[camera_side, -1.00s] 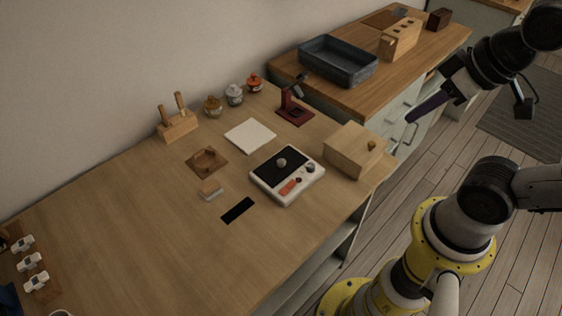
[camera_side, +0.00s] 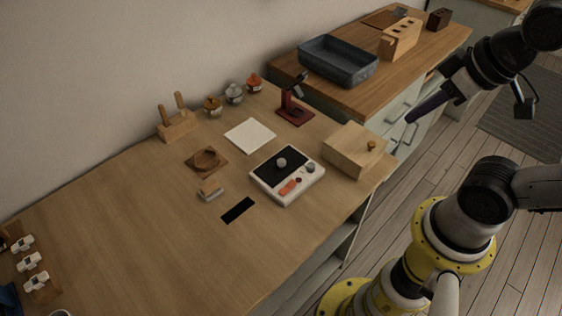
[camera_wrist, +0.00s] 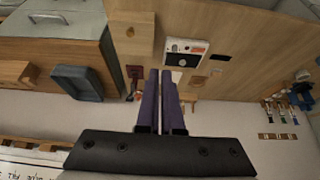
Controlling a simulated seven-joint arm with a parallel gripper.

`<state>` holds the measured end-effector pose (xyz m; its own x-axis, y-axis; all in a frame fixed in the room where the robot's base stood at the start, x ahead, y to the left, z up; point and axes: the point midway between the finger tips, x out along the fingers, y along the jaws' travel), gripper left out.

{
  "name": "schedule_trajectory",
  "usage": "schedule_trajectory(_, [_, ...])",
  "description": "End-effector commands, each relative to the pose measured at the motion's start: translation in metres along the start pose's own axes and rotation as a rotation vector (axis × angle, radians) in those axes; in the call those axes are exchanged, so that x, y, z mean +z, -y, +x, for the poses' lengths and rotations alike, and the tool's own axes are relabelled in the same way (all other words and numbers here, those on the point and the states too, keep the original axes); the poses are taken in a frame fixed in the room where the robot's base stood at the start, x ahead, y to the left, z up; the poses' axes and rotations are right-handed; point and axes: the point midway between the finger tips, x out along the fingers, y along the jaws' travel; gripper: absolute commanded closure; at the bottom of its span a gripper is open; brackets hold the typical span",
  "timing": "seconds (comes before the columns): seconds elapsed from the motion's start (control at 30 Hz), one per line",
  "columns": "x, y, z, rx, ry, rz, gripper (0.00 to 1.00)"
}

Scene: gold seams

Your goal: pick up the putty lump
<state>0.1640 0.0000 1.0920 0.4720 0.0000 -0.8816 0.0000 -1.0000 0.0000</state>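A small grey lump, which looks like the putty lump (camera_side: 281,162), sits on the black top of a white device (camera_side: 262,182) on the wooden bench. My gripper (camera_side: 409,120) is up at the right, well away from the lump and beyond the bench's right edge.
A wooden box (camera_side: 350,153) with a knob stands right of the device. A dark red stand (camera_side: 293,112) and white sheet (camera_side: 250,135) lie behind. A small block (camera_side: 209,192) and black strip (camera_side: 238,210) are to the left. The bench's left part is mostly clear.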

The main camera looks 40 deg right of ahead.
Motion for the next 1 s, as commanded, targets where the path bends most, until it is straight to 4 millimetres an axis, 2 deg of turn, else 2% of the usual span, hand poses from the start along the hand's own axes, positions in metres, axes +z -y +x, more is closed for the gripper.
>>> schedule_trajectory(0.03, [0.0, 0.0, 0.0, 0.0, 0.0, 0.0, 0.86])
schedule_trajectory(0.3, [0.0, 0.0, 0.0, 0.0, 0.0, 0.0, 0.37])
schedule_trajectory(0.6, [0.0, 0.0, 0.0, 0.0, 0.0, 0.007, 0.37])
schedule_trajectory(0.77, [-0.001, 0.0, -0.001, 0.0, 0.001, 0.133, 0.37])
schedule_trajectory(0.87, [-0.016, 0.0, -0.011, -0.004, -0.023, 0.301, 0.37])
schedule_trajectory(1.0, [-0.053, 0.003, -0.015, -0.007, 0.0, 0.569, 0.37])
